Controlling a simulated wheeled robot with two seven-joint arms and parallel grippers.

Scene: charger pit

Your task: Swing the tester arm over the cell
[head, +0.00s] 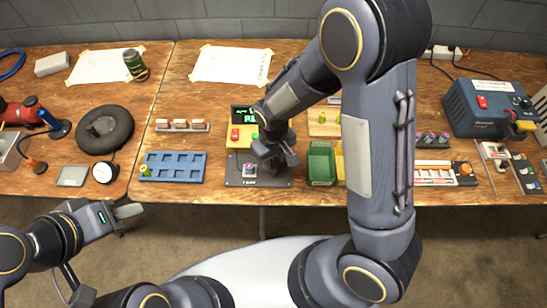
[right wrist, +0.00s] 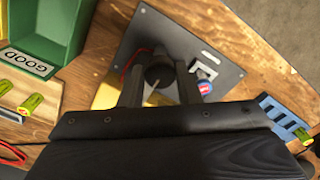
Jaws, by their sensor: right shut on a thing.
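The tester has a green display (head: 245,114) on a yellow panel and a dark grey base plate (head: 235,181) at the table's front edge. A small cell with blue and red (head: 249,170) sits on the plate; it also shows in the right wrist view (right wrist: 204,87) beside a light square. My right gripper (head: 274,155) is over the plate, to the right of the cell. In the right wrist view its fingers (right wrist: 159,88) are shut on a dark round part of the tester arm (right wrist: 158,72), with a red wire beside it. My left gripper (head: 130,211) is off the table's front; its opening is unclear.
A green bin (head: 320,163) stands right of the tester; its GOOD label (right wrist: 28,64) shows in the right wrist view. A blue tray with pockets (head: 173,168) lies to the left. A blue power unit (head: 490,107) stands at the far right. My right arm hides part of the table.

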